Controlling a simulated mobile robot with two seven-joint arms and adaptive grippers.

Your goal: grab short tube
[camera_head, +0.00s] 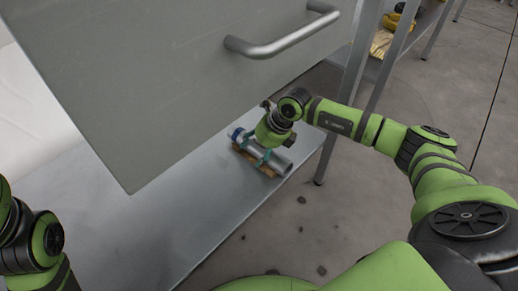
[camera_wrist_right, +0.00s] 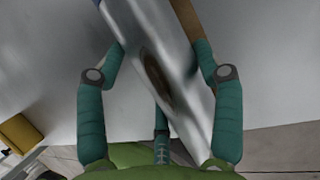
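The short tube (camera_head: 280,166) is a grey metal cylinder lying on the grey metal shelf (camera_head: 150,215), near its right edge. A tan-brown strip lies beside and under it. My right gripper (camera_head: 262,156) is down over the tube's middle, with teal fingers on both sides. In the right wrist view the shiny tube (camera_wrist_right: 172,85) runs slantwise between the spread fingers (camera_wrist_right: 159,47). The left finger is close to the tube's edge; the right finger overlaps the tan strip. Firm contact cannot be made out. My left arm shows at lower left; its gripper is out of view.
A large grey panel with a metal handle (camera_head: 283,38) hangs above the shelf, close behind my right gripper. A metal post (camera_head: 350,85) stands to the right. A farther shelf holds a yellow item (camera_head: 392,20). The shelf's front left is clear.

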